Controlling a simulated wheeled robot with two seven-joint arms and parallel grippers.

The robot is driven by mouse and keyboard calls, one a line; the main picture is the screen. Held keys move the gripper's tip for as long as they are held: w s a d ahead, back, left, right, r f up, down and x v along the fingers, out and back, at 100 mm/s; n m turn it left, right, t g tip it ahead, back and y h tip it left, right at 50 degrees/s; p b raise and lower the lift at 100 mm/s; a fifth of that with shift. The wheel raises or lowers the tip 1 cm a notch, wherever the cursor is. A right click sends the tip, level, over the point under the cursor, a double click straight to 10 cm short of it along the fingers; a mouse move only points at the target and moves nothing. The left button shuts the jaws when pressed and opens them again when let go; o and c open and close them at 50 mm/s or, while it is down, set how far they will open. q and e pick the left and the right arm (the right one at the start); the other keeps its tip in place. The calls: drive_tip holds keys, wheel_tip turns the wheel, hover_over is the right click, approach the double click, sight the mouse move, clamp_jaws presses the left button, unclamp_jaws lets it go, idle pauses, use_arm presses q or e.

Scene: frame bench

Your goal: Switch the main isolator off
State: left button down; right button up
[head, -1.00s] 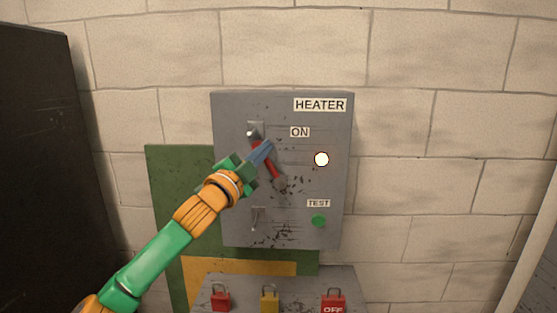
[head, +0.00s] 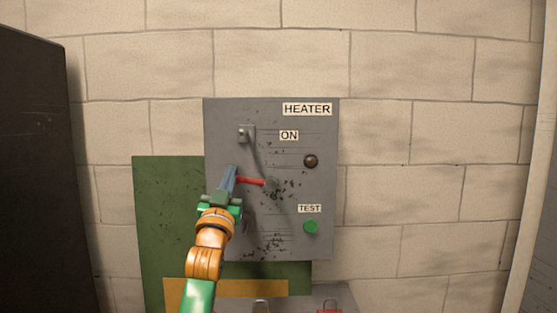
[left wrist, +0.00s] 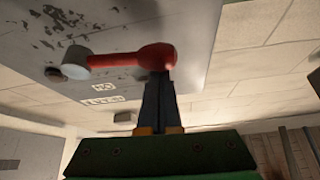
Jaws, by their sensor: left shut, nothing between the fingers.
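The grey isolator box (head: 222,120) labelled HEATER is on the brick wall. Its red handle (head: 252,182) lies nearly level, its free end to the left, well below the ON label (head: 289,135). The round lamp (head: 311,161) is dark. My left gripper (head: 232,170) is shut, with nothing between the fingers, at the handle's left end. In the left wrist view the fingers (left wrist: 159,92) reach up to the red handle (left wrist: 130,57) near its free end and seem to touch it. The lower latch bracket is hidden behind my gripper. My right gripper is out of view.
A metal bracket (head: 246,134) juts from the box's upper left. A green TEST button (head: 310,227) is at lower right. Padlocks, one red (head: 329,306), show at the bottom edge. A dark cabinet (head: 38,160) stands at left. The wall right of the box is clear.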

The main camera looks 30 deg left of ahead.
use_arm(q)
drive_tip(key=shift+a+f+b, duration=0.1)
drive_tip(key=shift+f+b, duration=0.25)
drive_tip(key=shift+f, duration=0.2)
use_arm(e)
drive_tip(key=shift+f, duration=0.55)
use_arm(q)
drive_tip(key=shift+s+f, duration=0.1)
drive_tip(key=shift+f, duration=0.05)
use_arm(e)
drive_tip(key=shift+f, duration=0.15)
use_arm(q)
wheel_tip(320, 180, up, 5)
drive_tip(key=p, duration=0.5)
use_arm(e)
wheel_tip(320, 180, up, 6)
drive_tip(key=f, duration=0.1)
use_arm(q)
drive_tip(key=b+v, duration=0.5)
drive_tip(key=v, duration=0.6)
drive_tip(key=shift+d+f+b, duration=0.2)
drive_tip(key=shift+f+b, duration=0.1)
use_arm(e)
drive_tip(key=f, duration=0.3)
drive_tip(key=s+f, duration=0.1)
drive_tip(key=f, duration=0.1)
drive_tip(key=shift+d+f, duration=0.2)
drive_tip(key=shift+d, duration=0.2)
use_arm(q)
drive_tip(key=shift+w, duration=0.2)
